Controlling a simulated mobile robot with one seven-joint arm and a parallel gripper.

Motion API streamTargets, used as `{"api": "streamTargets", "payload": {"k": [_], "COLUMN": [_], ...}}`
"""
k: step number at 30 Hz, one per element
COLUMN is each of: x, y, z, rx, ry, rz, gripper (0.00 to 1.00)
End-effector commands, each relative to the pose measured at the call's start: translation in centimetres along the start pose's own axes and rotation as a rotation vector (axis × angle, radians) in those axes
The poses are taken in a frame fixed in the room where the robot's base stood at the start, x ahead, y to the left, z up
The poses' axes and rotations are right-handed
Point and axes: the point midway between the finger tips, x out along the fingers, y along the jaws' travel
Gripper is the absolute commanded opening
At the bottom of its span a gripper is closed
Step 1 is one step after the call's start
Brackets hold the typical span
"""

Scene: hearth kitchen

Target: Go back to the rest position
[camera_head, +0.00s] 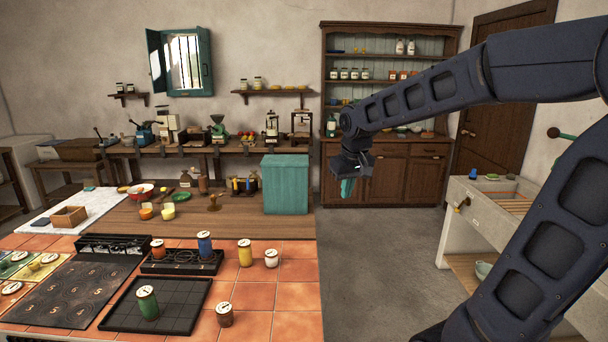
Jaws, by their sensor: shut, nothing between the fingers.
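My gripper (347,188) hangs at the end of my dark blue arm, right of the table and in front of the wooden dresser. Its fingers point down and look closed, with nothing seen between them. It is apart from the table and from the teal box (286,184) to its left. The fingertips are small in this view.
The tiled table (265,297) bears a black tray (185,318), a green canister (147,303), a blue canister (205,244) and a yellow one (245,253). A stone sink (458,215) stands at the right. The floor (375,270) between is clear.

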Motion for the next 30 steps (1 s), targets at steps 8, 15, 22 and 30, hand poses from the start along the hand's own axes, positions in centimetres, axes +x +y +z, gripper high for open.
{"api": "streamTargets", "payload": {"k": [8, 15, 22, 30], "x": [-2.2, -2.8, -2.8, -2.7], "y": [5.8, 8.2, 8.9, 9.0], "z": [8.0, 14.6, 18.2, 18.8], "rx": [0.184, 0.327, 0.404, 0.416], "ry": [0.052, 0.094, 0.118, 0.120], "rz": [0.038, 0.071, 0.092, 0.094], "gripper": [0.00, 0.00, 0.00, 0.00]}}
